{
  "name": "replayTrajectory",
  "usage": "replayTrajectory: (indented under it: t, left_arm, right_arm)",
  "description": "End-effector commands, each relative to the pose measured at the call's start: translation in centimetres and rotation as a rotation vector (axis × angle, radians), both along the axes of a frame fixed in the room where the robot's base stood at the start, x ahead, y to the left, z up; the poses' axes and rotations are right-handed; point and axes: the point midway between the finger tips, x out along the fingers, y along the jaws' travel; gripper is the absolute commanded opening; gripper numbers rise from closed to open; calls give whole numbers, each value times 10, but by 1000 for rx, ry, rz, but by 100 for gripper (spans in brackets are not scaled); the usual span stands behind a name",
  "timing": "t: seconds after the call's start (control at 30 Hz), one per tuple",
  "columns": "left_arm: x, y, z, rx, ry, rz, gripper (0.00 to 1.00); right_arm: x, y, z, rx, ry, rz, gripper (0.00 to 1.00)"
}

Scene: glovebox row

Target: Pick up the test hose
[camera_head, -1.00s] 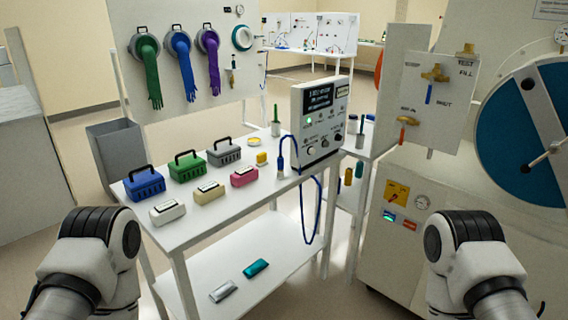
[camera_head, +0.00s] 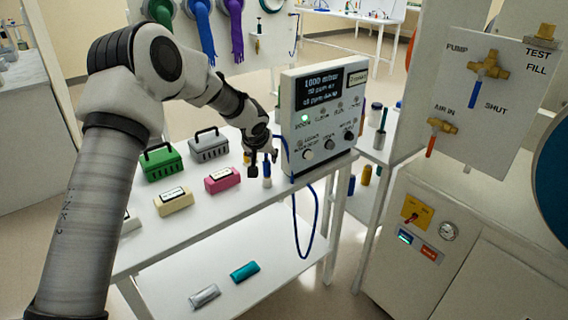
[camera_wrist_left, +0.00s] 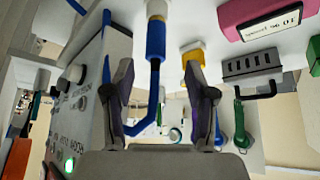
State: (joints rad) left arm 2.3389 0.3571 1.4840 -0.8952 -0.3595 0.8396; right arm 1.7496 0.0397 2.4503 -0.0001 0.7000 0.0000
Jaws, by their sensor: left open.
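The test hose is a thin blue hose (camera_head: 297,237) looping down from the grey test instrument (camera_head: 309,120) over the table's front edge. Its blue grip (camera_head: 267,169) stands upright on the table beside the instrument. My left gripper (camera_head: 263,166) is open at the grip, and its fingers partly hide the area. In the left wrist view the blue grip (camera_wrist_left: 156,40) shows centred between the two fingers of my left gripper (camera_wrist_left: 157,75), with a gap on both sides. I cannot tell how deep it sits between them. My right gripper is not in view.
The instrument stands close to the right of the left gripper. A pink block (camera_head: 222,179), a cream block (camera_head: 174,201) and green (camera_head: 161,163) and grey (camera_head: 209,147) cases stand to the left. A valve panel (camera_head: 480,105) is at the right. A shelf (camera_head: 215,262) lies below.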

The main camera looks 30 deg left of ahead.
Motion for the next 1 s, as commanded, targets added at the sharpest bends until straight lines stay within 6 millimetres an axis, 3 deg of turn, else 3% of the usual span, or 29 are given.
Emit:
replayTrajectory:
  t: [0.2,0.37,0.57,0.7,0.73,1.0]
  left_arm:
    - [21,2,-23,2,4,-1,56]
    - [31,6,-44,1,2,-3,56]
    - [32,6,-46,0,1,-4,56]
    - [32,6,-46,0,1,-4,6]
    - [32,6,-46,0,1,-4,0]
    - [32,6,-46,0,1,-4,0]
  right_arm:
    - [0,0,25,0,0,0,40]
    - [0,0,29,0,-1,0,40]
    - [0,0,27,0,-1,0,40]
    - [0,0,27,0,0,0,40]
    - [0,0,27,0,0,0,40]
    - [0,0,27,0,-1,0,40]
